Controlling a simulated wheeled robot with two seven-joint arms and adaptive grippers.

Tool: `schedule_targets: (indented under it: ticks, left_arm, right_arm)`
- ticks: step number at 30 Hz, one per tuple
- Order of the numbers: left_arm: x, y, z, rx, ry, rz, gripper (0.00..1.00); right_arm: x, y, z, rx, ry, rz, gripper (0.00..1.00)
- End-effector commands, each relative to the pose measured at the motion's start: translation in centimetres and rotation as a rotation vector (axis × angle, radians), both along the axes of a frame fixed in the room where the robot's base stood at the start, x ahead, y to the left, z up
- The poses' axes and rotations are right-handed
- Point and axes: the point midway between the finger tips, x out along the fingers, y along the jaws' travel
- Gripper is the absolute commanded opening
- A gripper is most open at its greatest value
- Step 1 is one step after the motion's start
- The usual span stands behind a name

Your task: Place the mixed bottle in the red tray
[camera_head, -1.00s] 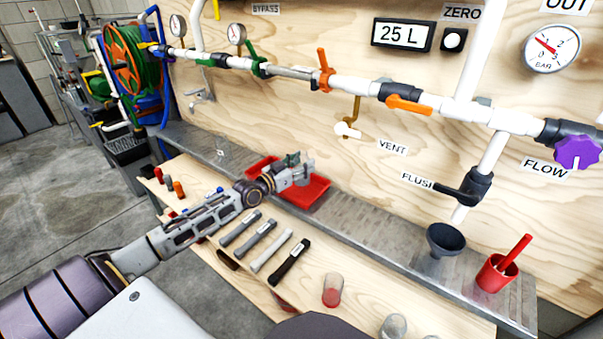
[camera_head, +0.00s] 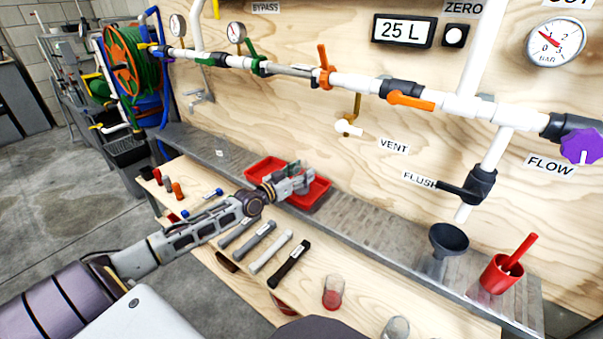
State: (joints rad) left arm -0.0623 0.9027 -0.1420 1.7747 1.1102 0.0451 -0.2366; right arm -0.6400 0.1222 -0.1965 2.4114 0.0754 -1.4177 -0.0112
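The red tray (camera_head: 318,195) lies on the metal ledge along the plywood wall. My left gripper (camera_head: 300,181) is over the tray and hides its middle. The fingers are small and seen from behind, so I cannot tell whether they are open or shut, or whether they hold anything. I cannot make out for sure which thing is the mixed bottle. A clear container with red contents (camera_head: 332,292) stands upright on the wooden table, away from the gripper. My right gripper is not in view.
Several labelled grey and black tools (camera_head: 289,265) lie on the wooden table below my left arm. A dark funnel (camera_head: 448,240) and a red cup (camera_head: 502,273) stand on the ledge at right. Pipes with valves run above.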

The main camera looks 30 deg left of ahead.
Motion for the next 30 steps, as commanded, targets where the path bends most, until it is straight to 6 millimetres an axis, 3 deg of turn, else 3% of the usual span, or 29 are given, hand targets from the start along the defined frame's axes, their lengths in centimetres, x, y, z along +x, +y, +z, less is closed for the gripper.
schedule_targets:
  ticks: [4, 19, 30]
  left_arm:
    - [0.0, 0.0, 0.0, 0.0, 0.0, 0.0, 0.73]
    - [0.0, 0.0, 0.3, -0.001, 0.0, 0.0, 0.73]
    - [-1.6, 0.4, 0.2, 0.002, 0.003, 0.001, 0.73]
  right_arm:
    - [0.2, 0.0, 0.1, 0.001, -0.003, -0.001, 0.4]
    - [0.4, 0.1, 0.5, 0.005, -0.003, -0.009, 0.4]
    - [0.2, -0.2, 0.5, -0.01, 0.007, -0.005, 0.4]
